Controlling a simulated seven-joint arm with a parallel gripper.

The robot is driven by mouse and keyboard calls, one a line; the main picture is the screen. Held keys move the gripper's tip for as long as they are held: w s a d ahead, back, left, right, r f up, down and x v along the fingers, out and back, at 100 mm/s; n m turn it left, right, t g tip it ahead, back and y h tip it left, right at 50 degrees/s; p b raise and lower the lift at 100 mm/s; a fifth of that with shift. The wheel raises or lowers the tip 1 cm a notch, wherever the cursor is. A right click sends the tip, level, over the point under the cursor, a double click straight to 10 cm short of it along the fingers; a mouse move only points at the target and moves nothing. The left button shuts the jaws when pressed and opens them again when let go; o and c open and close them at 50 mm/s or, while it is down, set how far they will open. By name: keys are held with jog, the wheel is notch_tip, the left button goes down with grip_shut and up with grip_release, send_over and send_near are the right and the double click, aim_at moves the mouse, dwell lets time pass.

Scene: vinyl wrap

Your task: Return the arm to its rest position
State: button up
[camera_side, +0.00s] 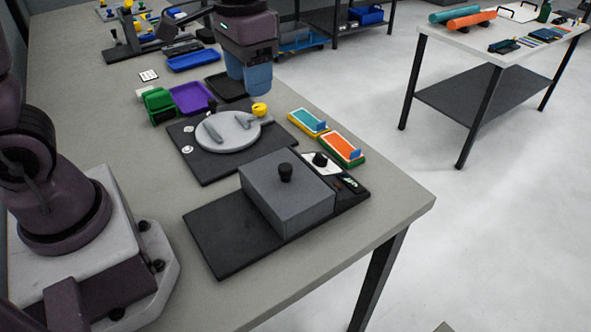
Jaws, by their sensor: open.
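My gripper (247,84) hangs from the top of the view, fingers pointing down. Its two blue fingers are apart, and I see nothing between them. It is over the back part of the bench, above or just behind a black tray (222,87); the exact height is hard to tell. My arm's base stands at the left, and the links joining it to the gripper are mostly out of frame.
On the grey bench (350,240), a round plate (228,142) with two grey pieces sits on a black board. A grey box with a black knob (287,200) stands in front. Purple (190,97) and blue trays, a green holder (157,103) and two colored card blocks (340,150) surround them.

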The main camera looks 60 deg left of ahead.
jog(key=s+a+r+t, duration=0.1)
jog(key=s+r+t, duration=0.4)
jog(key=s, duration=0.6)
jog(key=shift+s+r, duration=0.15)
jog(key=shift+r, duration=0.4)
dwell(0.8)
